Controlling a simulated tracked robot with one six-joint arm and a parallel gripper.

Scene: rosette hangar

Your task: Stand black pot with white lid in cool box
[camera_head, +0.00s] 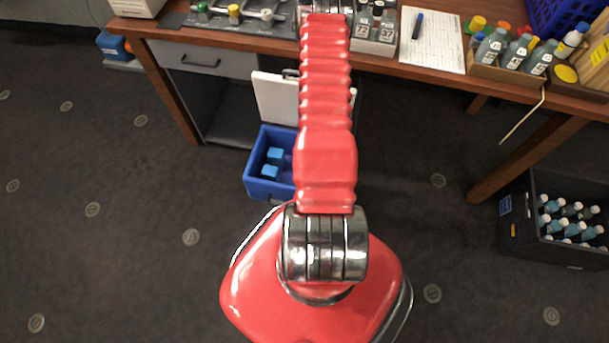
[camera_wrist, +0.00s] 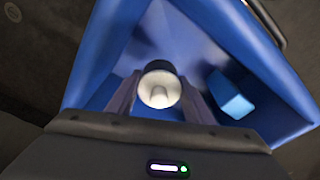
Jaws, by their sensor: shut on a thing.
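The black pot with its white lid (camera_wrist: 159,88) is between the fingers of my gripper (camera_wrist: 158,98) in the wrist view, lid facing the camera. My gripper is shut on it. The blue cool box (camera_wrist: 97,62) surrounds the pot in that view, so the pot is over or inside the box; I cannot tell whether it touches the floor of the box. In the head view the open cool box (camera_head: 262,190) stands on the floor beneath the desk edge, its white lid (camera_head: 274,98) raised behind it. My arm hides its right part, the gripper and the pot.
Light-blue blocks lie in the box, one (camera_wrist: 231,95) right of the pot in the wrist view. The wooden desk (camera_head: 240,39) stands behind, carrying bottles and a paper sheet (camera_head: 432,40). A black crate of bottles (camera_head: 519,226) is at right. The left floor is clear.

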